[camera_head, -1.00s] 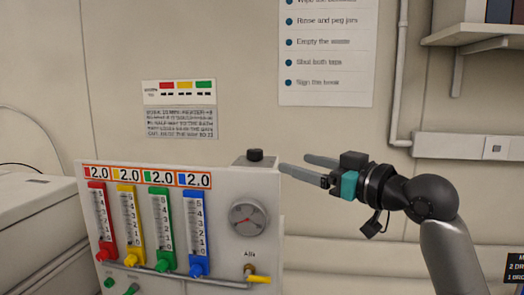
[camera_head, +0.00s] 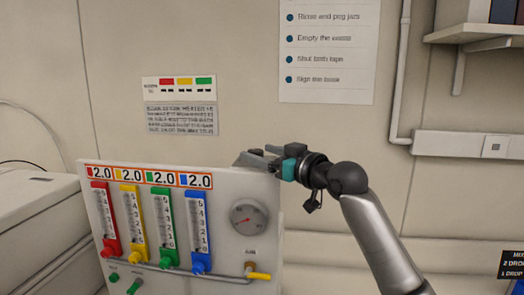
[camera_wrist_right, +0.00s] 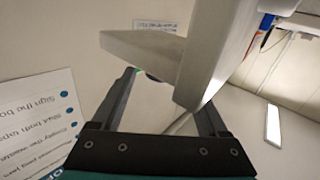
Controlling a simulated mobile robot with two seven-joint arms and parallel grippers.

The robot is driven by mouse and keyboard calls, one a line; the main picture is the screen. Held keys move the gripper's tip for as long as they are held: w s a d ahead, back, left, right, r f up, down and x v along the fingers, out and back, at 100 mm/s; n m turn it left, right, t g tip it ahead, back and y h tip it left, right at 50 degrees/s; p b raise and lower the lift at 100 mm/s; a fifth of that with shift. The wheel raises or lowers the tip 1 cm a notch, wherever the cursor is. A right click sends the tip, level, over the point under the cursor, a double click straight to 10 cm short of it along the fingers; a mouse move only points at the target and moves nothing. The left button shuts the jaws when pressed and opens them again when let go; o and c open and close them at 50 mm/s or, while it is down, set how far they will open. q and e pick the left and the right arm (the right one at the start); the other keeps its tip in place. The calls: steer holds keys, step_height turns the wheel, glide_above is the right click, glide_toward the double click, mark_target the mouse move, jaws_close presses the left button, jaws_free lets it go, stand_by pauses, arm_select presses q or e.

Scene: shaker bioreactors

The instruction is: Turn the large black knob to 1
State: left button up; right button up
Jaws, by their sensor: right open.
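The panel (camera_head: 232,258) carries four coloured columns, each reading 2.0, and a round gauge (camera_head: 249,217). My right gripper (camera_head: 258,156) is open at the panel's top right corner, its fingers pointing left over the small box there. The large black knob on that box is covered by the gripper in the head view. Contact and the knob's setting cannot be told.
A yellow-handled tap (camera_head: 259,276) and green knobs (camera_head: 134,287) sit low on the panel. A white machine (camera_head: 35,225) stands at the left. A list poster (camera_head: 327,50) and a label sheet (camera_head: 180,118) hang on the wall. Right of the panel is free room.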

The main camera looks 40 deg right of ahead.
steer(key=shift+w, duration=0.1)
steer(key=shift+c, duration=0.2)
jaws_close()
stand_by(0.5)
